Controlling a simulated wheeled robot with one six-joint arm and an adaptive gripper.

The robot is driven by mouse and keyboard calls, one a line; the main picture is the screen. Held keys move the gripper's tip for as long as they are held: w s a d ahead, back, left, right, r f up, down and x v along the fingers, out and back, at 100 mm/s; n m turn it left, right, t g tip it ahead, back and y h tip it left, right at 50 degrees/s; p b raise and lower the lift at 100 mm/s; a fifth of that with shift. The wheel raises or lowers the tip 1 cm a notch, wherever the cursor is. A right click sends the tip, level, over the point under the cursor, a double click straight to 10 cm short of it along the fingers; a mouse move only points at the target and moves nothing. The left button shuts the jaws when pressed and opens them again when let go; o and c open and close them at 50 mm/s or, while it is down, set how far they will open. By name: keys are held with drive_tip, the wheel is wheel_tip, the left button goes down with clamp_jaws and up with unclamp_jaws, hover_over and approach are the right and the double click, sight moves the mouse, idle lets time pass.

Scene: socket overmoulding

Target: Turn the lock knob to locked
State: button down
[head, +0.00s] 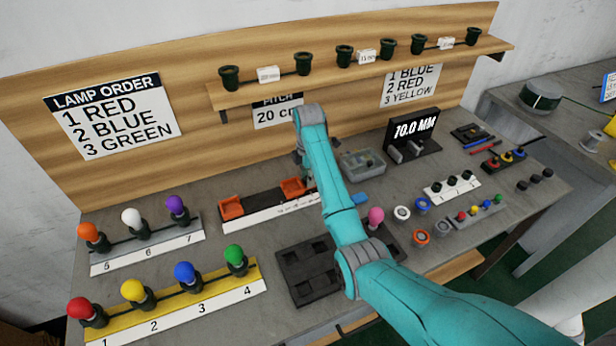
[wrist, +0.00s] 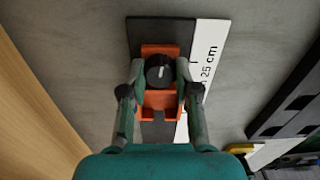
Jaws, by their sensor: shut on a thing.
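The lock knob (wrist: 159,70) is a round black knob with a white pointer line. It sits on an orange carriage (wrist: 160,104), which also shows in the head view (head: 292,187). The pointer runs roughly along the finger direction, tipped slightly. My gripper (wrist: 160,75) has one finger on each side of the knob and is shut on it. The carriage sits on a dark rail beside a white centimetre scale (wrist: 207,60). In the head view my arm hides the gripper and the knob.
A second orange block (head: 231,207) stands at the rail's left end. Lamp strips (head: 190,298) stand at front left, a black tray (head: 305,272) in front of the rail, and a grey bin (head: 364,165) to its right. A wooden shelf (head: 380,70) with sockets overhangs behind.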

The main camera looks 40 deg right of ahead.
drive_tip(key=m, duration=0.4)
drive_tip(key=shift+m, duration=0.3)
drive_tip(key=c, duration=0.8)
unclamp_jaws()
drive_tip(key=shift+c, duration=0.2)
